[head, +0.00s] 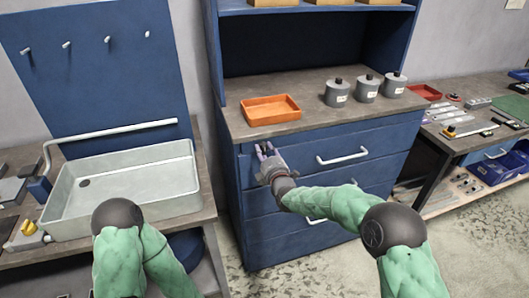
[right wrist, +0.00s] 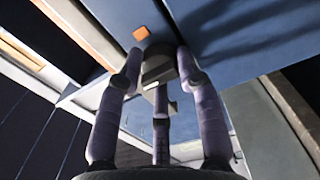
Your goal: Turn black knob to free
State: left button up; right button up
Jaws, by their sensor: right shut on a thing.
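The dark knob (right wrist: 157,66) shows in the right wrist view on the blue front of the cabinet, between my gripper's fingers. My right gripper (right wrist: 158,75) has its purple-grey fingers closed around it, with a third finger below. The knob's pointing direction is hard to tell. My left arm shows at the lower left, but its gripper is out of view.
The blue drawer cabinet (head: 308,192) has white bar handles (head: 342,156) to the right of my gripper. On its top stand an orange tray (head: 271,109) and several grey canisters (head: 338,93). A grey sink (head: 122,192) is at the left, a cluttered bench at the right.

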jog(key=shift+d+f, duration=0.1)
dwell(0.3)
jog(key=o, duration=1.2)
jog(key=shift+c, duration=0.2)
jog(key=v, duration=1.2)
jog(key=s+d+f+m+g+h+p, duration=0.1)
jog(key=s+d+f+m+g, duration=0.2)
jog(key=f, duration=0.6)
jog(key=s+f+m+g, duration=0.3)
jog(key=s+f+m, duration=0.2)
jog(key=f, duration=0.4)
jog(key=s+d+f+m+g+h+p, duration=0.1)
jog(key=s+d+f+m+g, duration=0.25)
jog(key=f, duration=0.55)
jog(key=s+f+m+g, duration=0.3)
jog(key=s+f+m, duration=0.2)
jog(key=s, duration=0.6)
jog(key=s+f+m+g, duration=0.4)
jog(key=s+m, duration=0.3)
jog(key=s, duration=0.4)
jog(key=shift+s+a+f+p, duration=0.2)
jog(key=shift+a+f+p, duration=0.1)
jog(key=shift+f, duration=0.5)
